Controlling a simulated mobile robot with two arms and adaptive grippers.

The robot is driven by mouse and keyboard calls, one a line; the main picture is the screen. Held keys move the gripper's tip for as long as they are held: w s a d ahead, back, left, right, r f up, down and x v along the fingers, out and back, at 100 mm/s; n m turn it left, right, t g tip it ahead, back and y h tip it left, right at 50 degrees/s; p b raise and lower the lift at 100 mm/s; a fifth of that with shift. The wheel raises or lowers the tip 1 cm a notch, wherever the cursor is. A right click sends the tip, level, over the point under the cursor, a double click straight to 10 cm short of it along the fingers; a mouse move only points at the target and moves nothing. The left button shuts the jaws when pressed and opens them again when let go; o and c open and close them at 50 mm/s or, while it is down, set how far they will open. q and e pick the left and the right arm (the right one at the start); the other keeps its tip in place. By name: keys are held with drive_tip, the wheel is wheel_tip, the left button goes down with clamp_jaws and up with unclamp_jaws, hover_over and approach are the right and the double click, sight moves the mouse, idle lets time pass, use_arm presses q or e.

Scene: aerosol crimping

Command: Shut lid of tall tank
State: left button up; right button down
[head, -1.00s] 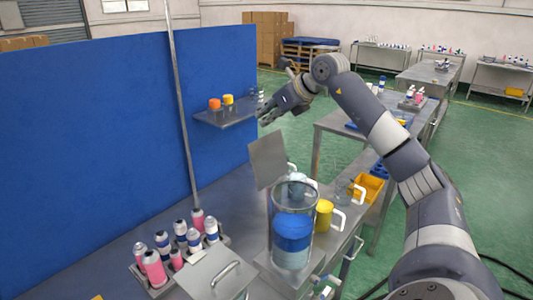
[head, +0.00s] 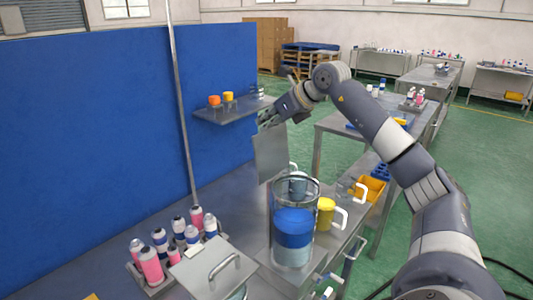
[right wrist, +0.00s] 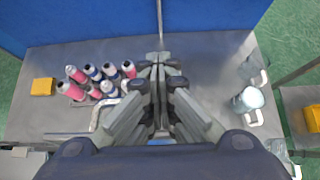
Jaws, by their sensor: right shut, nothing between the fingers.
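The tall tank (head: 293,232) is a clear cylinder with blue contents on the bench in the head view. Its lid (head: 270,154), a grey square plate, stands raised and nearly upright at the tank's far left side. My right gripper (head: 266,118) is shut and empty at the lid's top edge; I cannot tell whether it touches. In the right wrist view its fingers (right wrist: 159,64) are together over the bench, and I cannot make out the lid. My left gripper is not in view.
A shorter tank's handled lid (head: 212,268) lies flat at front left, beside a rack of pink and blue cans (head: 170,250). A yellow mug (head: 325,215) stands right of the tall tank. A blue partition (head: 90,130) and a small shelf (head: 235,109) are behind.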

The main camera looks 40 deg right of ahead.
sight(283, 126)
drive_tip(key=s+b, duration=0.2)
drive_tip(key=s+f+b, duration=0.1)
drive_tip(key=s+b, duration=0.1)
drive_tip(key=shift+s+d+f+b, duration=0.1)
drive_tip(key=shift+s+d+b, duration=0.1)
drive_tip(key=shift+s+b, duration=0.1)
drive_tip(key=shift+d, duration=0.1)
drive_tip(key=shift+w+d, duration=0.1)
drive_tip(key=shift+d, duration=0.05)
drive_tip(key=shift+d+r+p, duration=0.1)
drive_tip(key=shift+r+p, duration=0.25)
drive_tip(key=shift+r, duration=0.05)
drive_tip(key=s+r, duration=0.1)
drive_tip(key=s+r+p, duration=0.1)
drive_tip(key=r, duration=0.3)
drive_tip(key=shift+s, duration=0.4)
idle(0.6)
